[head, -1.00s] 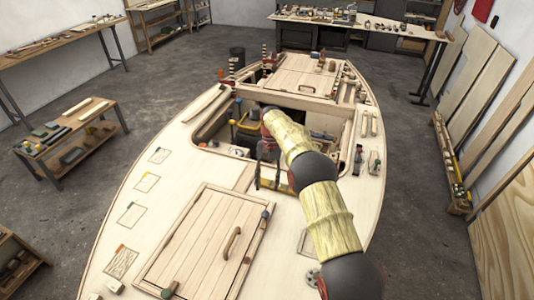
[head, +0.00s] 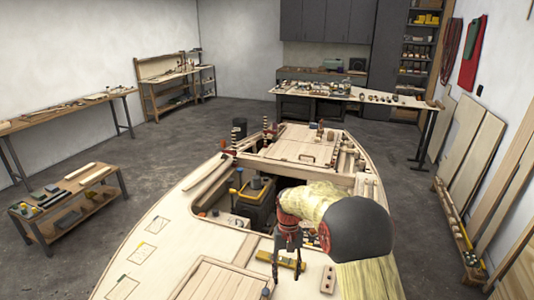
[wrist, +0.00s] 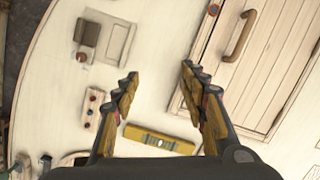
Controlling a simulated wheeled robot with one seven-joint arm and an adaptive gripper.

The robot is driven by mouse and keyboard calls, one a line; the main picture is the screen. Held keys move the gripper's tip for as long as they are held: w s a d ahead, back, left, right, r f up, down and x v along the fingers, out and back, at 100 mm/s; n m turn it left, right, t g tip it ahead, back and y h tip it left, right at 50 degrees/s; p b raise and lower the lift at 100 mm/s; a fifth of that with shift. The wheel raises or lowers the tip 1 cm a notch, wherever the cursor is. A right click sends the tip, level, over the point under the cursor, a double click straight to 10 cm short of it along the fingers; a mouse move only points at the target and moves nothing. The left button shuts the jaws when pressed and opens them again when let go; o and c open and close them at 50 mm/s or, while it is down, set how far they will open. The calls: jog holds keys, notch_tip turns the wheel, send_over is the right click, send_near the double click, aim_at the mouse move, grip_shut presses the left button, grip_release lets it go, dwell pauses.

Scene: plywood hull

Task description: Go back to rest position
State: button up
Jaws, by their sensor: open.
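My gripper (head: 288,270) hangs fingers down over the plywood hull deck (head: 170,245), near the cockpit opening. It also shows in the wrist view (wrist: 158,78), where its two fingers are spread apart with nothing between them. A yellow spirit level (wrist: 158,138) lies on the deck near the fingers; it also shows in the head view (head: 280,260), partly behind my gripper. My arm covers the right side of the hull in the head view.
A wooden hatch (head: 215,282) with a handle lies on the deck. A low bench (head: 70,200) with tools stands left of the hull. Boards (head: 470,150) lean on the right wall. A workbench (head: 355,93) stands at the back.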

jog(key=s+d+r+t+b, duration=0.1)
jog(key=s+d+r, duration=0.3)
jog(key=s, duration=0.7)
jog(key=s+d+r+t+b, duration=0.2)
jog(key=s+d+r+t, duration=0.2)
jog(key=s+r, duration=0.4)
jog(key=s+d+r+t+b, duration=0.2)
jog(key=s+r, duration=0.5)
jog(key=s, duration=0.7)
jog(key=shift+s+d+m+t, duration=0.3)
jog(key=shift+d+t, duration=0.3)
jog(key=shift+d, duration=0.6)
jog(key=shift+c, duration=0.7)
